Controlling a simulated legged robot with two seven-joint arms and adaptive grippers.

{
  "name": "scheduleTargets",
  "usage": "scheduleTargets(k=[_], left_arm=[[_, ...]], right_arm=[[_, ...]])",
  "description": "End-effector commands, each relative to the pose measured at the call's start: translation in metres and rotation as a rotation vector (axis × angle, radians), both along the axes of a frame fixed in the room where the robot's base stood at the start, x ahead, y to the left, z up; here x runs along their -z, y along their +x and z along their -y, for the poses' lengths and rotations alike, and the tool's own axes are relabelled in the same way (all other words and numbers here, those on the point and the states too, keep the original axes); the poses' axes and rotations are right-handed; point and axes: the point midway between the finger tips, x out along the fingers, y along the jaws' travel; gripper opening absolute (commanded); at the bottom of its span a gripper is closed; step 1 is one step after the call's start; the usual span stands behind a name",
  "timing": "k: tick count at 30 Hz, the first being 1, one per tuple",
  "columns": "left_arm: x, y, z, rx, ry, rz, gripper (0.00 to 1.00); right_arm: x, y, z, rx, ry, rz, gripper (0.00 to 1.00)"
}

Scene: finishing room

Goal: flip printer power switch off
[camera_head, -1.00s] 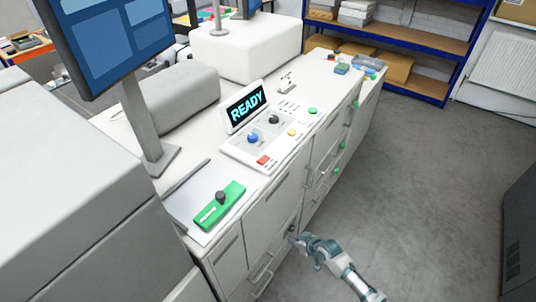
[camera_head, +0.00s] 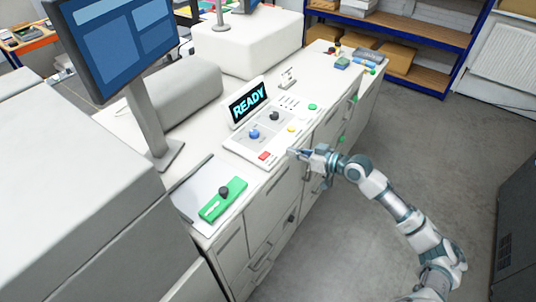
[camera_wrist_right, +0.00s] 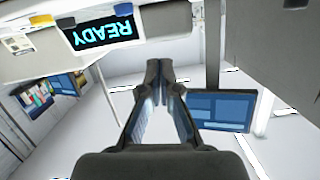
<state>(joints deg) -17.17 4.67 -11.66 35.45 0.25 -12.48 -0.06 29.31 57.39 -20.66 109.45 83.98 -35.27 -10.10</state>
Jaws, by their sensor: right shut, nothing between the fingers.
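The printer control panel (camera_head: 247,148) lies on the white counter, with a red button (camera_head: 264,156), a blue knob (camera_head: 254,134) and a black knob (camera_head: 274,116). Its display (camera_head: 248,102) reads READY and also shows upside down in the wrist view (camera_wrist_right: 102,33). A dark round knob (camera_head: 291,217) sits on the cabinet front below. I cannot tell which control is the power switch. My right gripper (camera_head: 294,152) is at the counter's front edge, beside the panel's right side. Its fingers meet at the tips in the wrist view (camera_wrist_right: 166,66), holding nothing. My left gripper is out of view.
Cabinet handles stick out along the front.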

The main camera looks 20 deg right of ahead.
Motion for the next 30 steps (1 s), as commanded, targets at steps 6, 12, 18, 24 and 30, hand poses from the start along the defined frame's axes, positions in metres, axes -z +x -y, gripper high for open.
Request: scheduleTargets(k=[6,12,18,24,30], left_arm=[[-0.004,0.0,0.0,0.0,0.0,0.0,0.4],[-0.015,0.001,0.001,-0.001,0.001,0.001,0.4],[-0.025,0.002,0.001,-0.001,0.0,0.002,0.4],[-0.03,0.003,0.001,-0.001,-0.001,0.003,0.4],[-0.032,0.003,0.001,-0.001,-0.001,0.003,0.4]], right_arm=[[0.001,0.008,-0.006,0.001,0.003,0.0,0.0],[0.008,0.036,-0.03,0.0,0.004,0.0,0.0],[0.019,0.068,-0.057,0.0,0.004,0.0,0.0],[0.047,0.072,-0.064,0.001,-0.001,-0.004,0.0],[0.062,0.071,-0.065,0.001,0.001,-0.001,0.0]])
